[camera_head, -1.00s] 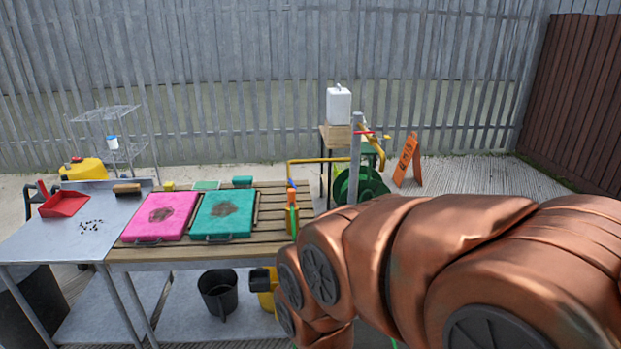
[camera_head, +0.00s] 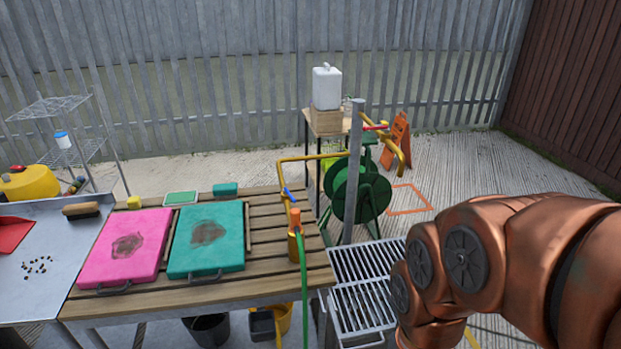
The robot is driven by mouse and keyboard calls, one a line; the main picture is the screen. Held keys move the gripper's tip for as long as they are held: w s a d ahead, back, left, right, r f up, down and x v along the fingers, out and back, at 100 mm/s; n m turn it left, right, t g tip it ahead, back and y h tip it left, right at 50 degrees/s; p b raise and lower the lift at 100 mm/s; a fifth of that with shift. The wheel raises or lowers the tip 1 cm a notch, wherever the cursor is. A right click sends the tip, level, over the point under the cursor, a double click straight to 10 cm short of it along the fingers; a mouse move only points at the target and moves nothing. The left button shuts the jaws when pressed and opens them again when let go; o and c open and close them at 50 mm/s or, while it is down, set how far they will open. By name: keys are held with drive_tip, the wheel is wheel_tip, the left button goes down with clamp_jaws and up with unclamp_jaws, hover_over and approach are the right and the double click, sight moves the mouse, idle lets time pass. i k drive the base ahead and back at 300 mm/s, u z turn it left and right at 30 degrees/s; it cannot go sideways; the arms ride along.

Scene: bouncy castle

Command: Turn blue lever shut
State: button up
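The blue lever (camera_head: 289,195) is small and sits on the end of a yellow pipe (camera_head: 283,172), above the front right part of the wooden table. Below it is an orange and yellow tap fitting (camera_head: 295,222) with a green hose (camera_head: 304,275) hanging down past the table edge. A red lever (camera_head: 375,127) sits on another yellow pipe near the grey post. My copper-coloured arm reaches in from the right, apart from the blue lever. My gripper's fingers do not show.
Pink (camera_head: 125,245) and teal (camera_head: 207,238) pads lie on the wooden table (camera_head: 262,268). A metal grate (camera_head: 362,285) stands right of it, below the grey post (camera_head: 354,170). A green hose reel (camera_head: 357,190) and orange sign (camera_head: 395,140) stand behind. Paved floor is open at the right.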

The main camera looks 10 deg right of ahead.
sight(290, 195)
drive_tip(key=u, duration=0.15)
drive_tip(key=i, duration=0.7)
drive_tip(key=u, duration=0.85)
drive_tip(key=i, duration=0.35)
drive_tip(key=u, duration=0.3)
